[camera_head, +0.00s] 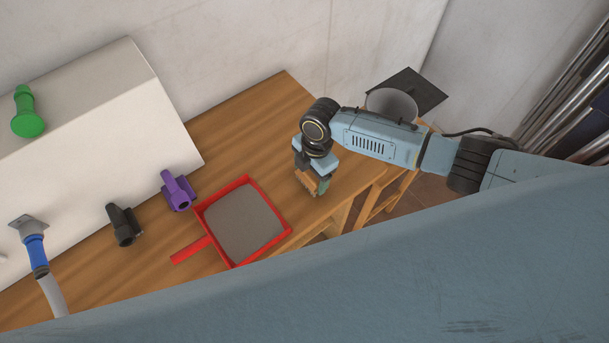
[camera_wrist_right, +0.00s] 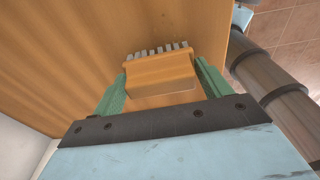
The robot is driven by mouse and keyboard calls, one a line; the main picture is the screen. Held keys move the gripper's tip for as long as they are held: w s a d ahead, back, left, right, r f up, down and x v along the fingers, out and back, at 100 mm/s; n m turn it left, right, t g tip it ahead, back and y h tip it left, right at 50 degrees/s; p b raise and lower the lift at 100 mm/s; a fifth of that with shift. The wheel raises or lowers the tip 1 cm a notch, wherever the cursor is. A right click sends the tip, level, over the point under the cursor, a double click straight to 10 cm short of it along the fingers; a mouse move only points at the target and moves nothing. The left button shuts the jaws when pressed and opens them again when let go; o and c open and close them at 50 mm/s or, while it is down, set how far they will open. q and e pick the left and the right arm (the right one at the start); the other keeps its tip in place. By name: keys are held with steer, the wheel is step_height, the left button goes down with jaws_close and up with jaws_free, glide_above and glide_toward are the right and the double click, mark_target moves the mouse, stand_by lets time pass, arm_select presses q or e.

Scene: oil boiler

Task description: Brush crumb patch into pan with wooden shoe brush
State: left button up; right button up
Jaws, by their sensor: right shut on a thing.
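My right gripper (camera_head: 313,184) is over the wooden bench, to the right of the red dustpan. It is shut on the wooden shoe brush (camera_wrist_right: 162,73), whose pale bristle tufts show at its far edge in the right wrist view. Green fingers flank the brush on both sides. In the head view the brush (camera_head: 308,182) is partly hidden by the gripper. The red pan (camera_head: 198,213) lies on the bench with its handle toward the lower left and a grey-brown inner floor. I cannot make out a crumb patch. My left gripper is not in view.
A green object (camera_head: 27,113) sits on the white casing (camera_head: 110,95). The wooden bench (camera_head: 262,120) is bare behind the pan. Its right end is close to my gripper.

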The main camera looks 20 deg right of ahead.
steer(key=shift+d+f, duration=0.1)
steer(key=shift+d, duration=0.3)
